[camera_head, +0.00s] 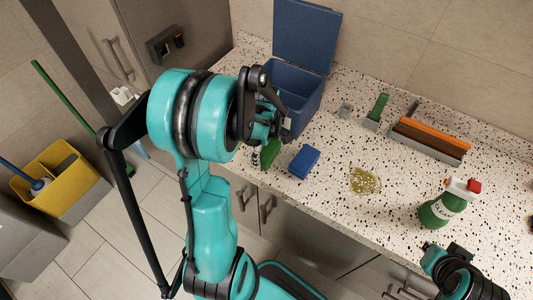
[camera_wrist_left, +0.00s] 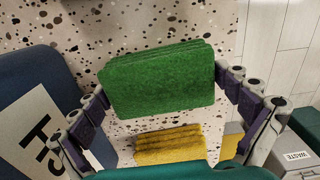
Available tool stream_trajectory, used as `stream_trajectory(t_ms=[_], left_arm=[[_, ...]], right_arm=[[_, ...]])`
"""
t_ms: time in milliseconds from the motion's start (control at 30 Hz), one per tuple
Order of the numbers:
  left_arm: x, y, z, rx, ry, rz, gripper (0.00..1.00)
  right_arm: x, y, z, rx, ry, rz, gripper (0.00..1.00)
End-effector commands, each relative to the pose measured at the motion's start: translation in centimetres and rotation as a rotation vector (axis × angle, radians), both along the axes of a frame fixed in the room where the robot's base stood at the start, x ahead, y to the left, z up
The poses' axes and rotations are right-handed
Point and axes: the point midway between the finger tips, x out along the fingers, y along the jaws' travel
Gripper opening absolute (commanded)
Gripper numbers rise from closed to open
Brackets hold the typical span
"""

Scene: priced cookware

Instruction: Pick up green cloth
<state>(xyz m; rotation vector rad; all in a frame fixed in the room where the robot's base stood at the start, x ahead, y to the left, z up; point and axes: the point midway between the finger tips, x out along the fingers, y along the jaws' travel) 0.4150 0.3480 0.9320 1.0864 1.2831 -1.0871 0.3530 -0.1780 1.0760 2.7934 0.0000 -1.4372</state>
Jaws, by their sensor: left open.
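The green cloth (camera_wrist_left: 158,80) looks like a folded stack in the left wrist view, lying on the speckled counter. My left gripper (camera_wrist_left: 160,92) is open, with one finger on each side of the cloth; I cannot tell whether they touch it. In the head view the green cloth (camera_head: 270,152) is partly hidden behind my left gripper (camera_head: 264,130) near the counter's front edge. My right gripper (camera_head: 446,258) shows at the lower right, away from the cloth, and its jaws are not clear.
A blue bin (camera_head: 308,104) with raised lid stands behind the cloth. Yellow cloths (camera_wrist_left: 168,146) lie close by. A spill (camera_head: 363,180), a green bottle (camera_head: 440,208) and a grey tray (camera_head: 442,153) are farther right.

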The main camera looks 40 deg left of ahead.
Motion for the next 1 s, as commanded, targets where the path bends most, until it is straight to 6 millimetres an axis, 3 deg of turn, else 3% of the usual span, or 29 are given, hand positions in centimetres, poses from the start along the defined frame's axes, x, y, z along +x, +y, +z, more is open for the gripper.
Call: stream_trajectory(t_ms=[100, 233, 667, 933, 1000], left_arm=[[0.0, 0.0, 0.1, 0.000, 0.000, 0.000, 1.00], [0.0, 0.0, 0.1, 0.000, 0.000, -0.001, 0.66], [0.0, 0.0, 0.6, 0.000, 0.000, -0.001, 0.65], [0.0, 0.0, 4.8, 0.000, 0.000, -0.001, 0.65], [0.1, -1.9, 5.5, 0.000, 0.000, -0.008, 0.65]], right_arm=[[0.0, 0.0, 0.1, 0.000, 0.000, 0.000, 0.00], [0.0, 0.0, 0.1, 0.000, 0.000, 0.000, 0.00], [0.0, 0.0, 0.3, 0.000, 0.000, 0.000, 0.00], [0.0, 0.0, 2.0, 0.000, 0.000, 0.000, 0.00], [0.0, 0.0, 2.3, 0.000, 0.000, 0.000, 0.00]])
